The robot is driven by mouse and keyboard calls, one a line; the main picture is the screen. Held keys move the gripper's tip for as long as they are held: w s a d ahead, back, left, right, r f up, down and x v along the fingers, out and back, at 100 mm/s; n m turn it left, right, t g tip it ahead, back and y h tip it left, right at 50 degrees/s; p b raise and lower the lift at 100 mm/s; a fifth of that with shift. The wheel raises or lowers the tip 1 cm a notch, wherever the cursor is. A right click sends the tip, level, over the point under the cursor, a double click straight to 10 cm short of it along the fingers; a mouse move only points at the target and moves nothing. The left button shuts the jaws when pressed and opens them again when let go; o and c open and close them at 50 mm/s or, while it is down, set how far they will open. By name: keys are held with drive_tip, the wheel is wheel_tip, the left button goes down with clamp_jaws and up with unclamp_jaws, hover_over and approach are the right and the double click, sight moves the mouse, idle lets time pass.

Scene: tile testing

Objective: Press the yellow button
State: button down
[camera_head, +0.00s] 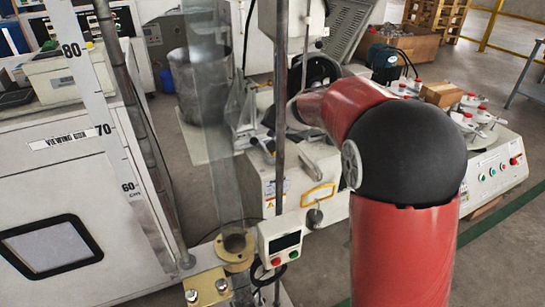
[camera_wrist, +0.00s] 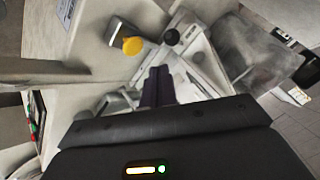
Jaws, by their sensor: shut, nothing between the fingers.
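A round yellow button (camera_wrist: 132,45) shows in the wrist view, up and to the left of my fingertips. It sits at the edge of a small grey and dark box (camera_wrist: 120,32) on a pale machine surface. My gripper (camera_wrist: 158,72) is shut and empty, its dark fingers pointing up the picture. The fingertips appear apart from the button; the distance in depth is hard to tell. In the head view I cannot make out the button or my gripper, and my red and black arm covers part of that area.
A pale machine (camera_head: 262,190) stands behind my arm, with a control box (camera_head: 280,243) bearing red and green buttons in front. A tall ruler post (camera_head: 95,90) and a white cabinet (camera_head: 60,180) stand left. Another machine (camera_head: 500,165) is at right. Floor is open at lower right.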

drive_tip(key=shift+f+b, duration=0.7)
drive_tip(key=shift+f, duration=0.45)
idle(1.1)
drive_tip(key=shift+f+b, duration=0.4)
drive_tip(key=shift+b, duration=0.1)
drive_tip(key=shift+f+b, duration=0.6)
idle(0.6)
drive_tip(key=shift+r, duration=0.15)
drive_tip(key=shift+r+p, duration=0.8)
drive_tip(key=shift+r, duration=0.05)
wheel_tip(320, 180, up, 5)
drive_tip(key=p, duration=0.4)
drive_tip(key=shift+r, duration=0.1)
